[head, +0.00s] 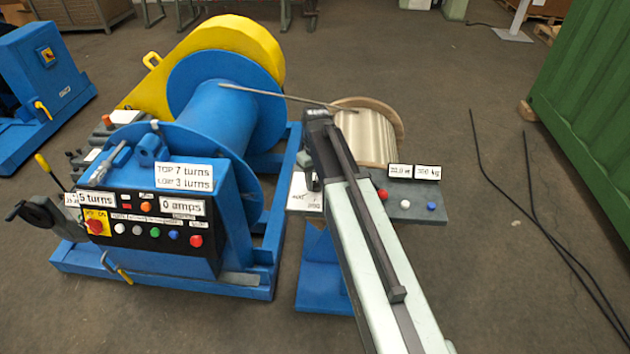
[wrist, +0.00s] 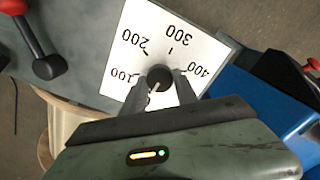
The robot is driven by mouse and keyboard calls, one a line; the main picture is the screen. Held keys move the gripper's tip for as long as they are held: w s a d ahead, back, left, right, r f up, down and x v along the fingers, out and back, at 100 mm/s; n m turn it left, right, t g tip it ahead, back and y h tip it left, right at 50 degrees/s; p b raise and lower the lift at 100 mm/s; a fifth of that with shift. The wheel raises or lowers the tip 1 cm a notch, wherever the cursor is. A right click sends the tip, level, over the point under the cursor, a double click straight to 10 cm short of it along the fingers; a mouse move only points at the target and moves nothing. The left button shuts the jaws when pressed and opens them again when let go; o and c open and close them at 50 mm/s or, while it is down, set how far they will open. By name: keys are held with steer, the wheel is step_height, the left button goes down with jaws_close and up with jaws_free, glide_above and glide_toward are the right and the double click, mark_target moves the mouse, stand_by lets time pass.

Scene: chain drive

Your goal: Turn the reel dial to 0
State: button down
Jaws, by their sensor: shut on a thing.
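The reel dial is a white plate (wrist: 185,45) marked 100, 200, 300 and 400, with a round dark knob (wrist: 158,76) at its middle. In the head view the white plate (head: 303,190) lies at the left end of the reel stand, partly behind my arm.
A wooden reel of pale rope (head: 368,138) stands behind the grey panel (head: 420,205). A red-knobbed lever (wrist: 45,55) is near the dial. The blue winch (head: 215,115) and its control panel (head: 150,230) stand left. Black cables (head: 540,225) lie on open floor at right.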

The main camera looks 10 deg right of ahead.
mark_target(316, 183)
steer(key=shift+n, duration=0.5)
steer(key=c, duration=0.9)
jaws_free()
steer(key=shift+c, duration=0.2)
steer(key=shift+r, duration=0.1)
step_height(316, 183, up, 8)
steer(key=p, duration=0.8)
steer(key=shift+f, duration=0.2)
